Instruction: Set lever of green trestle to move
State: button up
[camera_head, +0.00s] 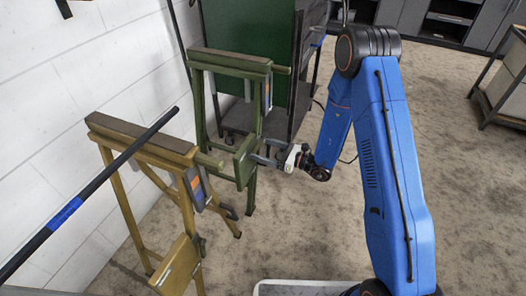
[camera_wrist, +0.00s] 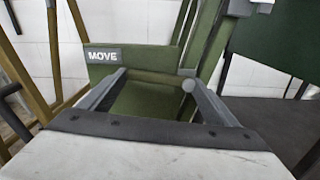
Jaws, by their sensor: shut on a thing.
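The green trestle (camera_head: 228,60) stands behind the yellow trestle, near the white wall. My gripper (camera_head: 257,150) reaches it from the right, at the green plate (camera_head: 243,163) low on its near side. In the wrist view a grey label reading MOVE (camera_wrist: 103,56) is on the plate, left of my gripper (camera_wrist: 156,76). The fingers are shut on the green lever (camera_wrist: 150,77), a bar lying across between the fingertips with a round end (camera_wrist: 188,87) by the right finger. The lever's full shape is partly hidden in the head view.
The yellow trestle (camera_head: 140,138) stands at the left, nearer the camera, with a black pole (camera_head: 100,178) with a blue band crossing it. A dark green panel (camera_head: 245,40) on a black frame stands behind. The concrete floor (camera_head: 300,225) right of the trestles is clear.

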jog(key=shift+r+m, duration=0.1)
jog(key=shift+m, duration=0.4)
jog(key=o, duration=1.5)
jog(key=shift+d, duration=0.1)
jog(key=v, duration=1.7)
jog(key=shift+s+d, duration=0.1)
jog(key=shift+d, duration=0.05)
